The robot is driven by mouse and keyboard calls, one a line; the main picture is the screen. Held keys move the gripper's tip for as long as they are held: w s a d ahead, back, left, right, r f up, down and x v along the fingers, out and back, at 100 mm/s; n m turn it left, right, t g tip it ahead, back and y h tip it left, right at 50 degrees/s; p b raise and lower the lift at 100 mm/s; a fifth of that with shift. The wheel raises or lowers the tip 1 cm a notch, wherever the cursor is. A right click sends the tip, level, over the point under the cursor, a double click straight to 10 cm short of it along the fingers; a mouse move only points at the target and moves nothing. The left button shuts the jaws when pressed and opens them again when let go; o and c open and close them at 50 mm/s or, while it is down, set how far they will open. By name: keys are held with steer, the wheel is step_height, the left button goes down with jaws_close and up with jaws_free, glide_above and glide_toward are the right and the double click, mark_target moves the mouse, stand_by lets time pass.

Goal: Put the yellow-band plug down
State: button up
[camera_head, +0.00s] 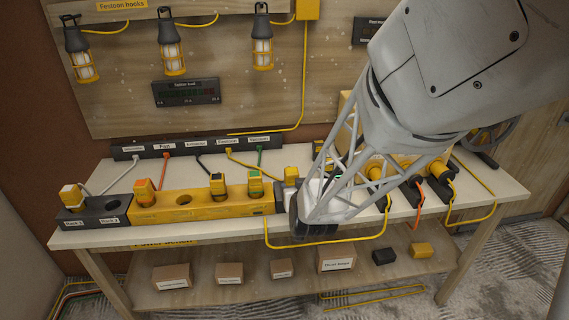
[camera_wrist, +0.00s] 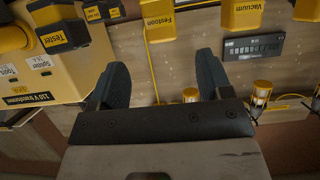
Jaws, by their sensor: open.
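My gripper (camera_head: 300,222) is open at the table's front edge, beside the right end of the yellow socket block. In the wrist view its two dark fingers (camera_wrist: 162,75) are spread, with nothing between them. A grey and yellow plug (camera_head: 291,176) stands upright just behind the gripper. The wrist view shows a yellow plug labelled Festoon (camera_wrist: 158,18) with a yellow cord, apart from the fingers. I cannot tell for sure which plug carries the yellow band. Several plugs stand in the yellow socket block (camera_head: 165,212). My arm hides part of the table.
A black labelled strip (camera_head: 195,146) with coloured cords runs along the table's back. A yellow transformer box (camera_wrist: 50,80) stands at the left in the wrist view. Yellow cable loops (camera_head: 330,242) hang at the front edge. Small cardboard boxes (camera_head: 228,273) sit on the lower shelf.

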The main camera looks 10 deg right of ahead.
steer(key=shift+s+r, duration=0.1)
steer(key=shift+r, duration=0.05)
steer(key=s+d+r+g, duration=0.1)
steer(key=s+r+g, duration=0.2)
steer(key=s, duration=0.6)
steer(key=s+d+r+g, duration=0.2)
steer(key=s+r+g, duration=0.2)
steer(key=s, duration=0.6)
steer(key=s+d+r+g, duration=0.2)
steer(key=s+r+g, duration=0.2)
steer(key=s, duration=0.5)
steer(key=v, duration=0.2)
steer(key=shift+s+d+r, duration=0.2)
steer(key=shift+r, duration=0.15)
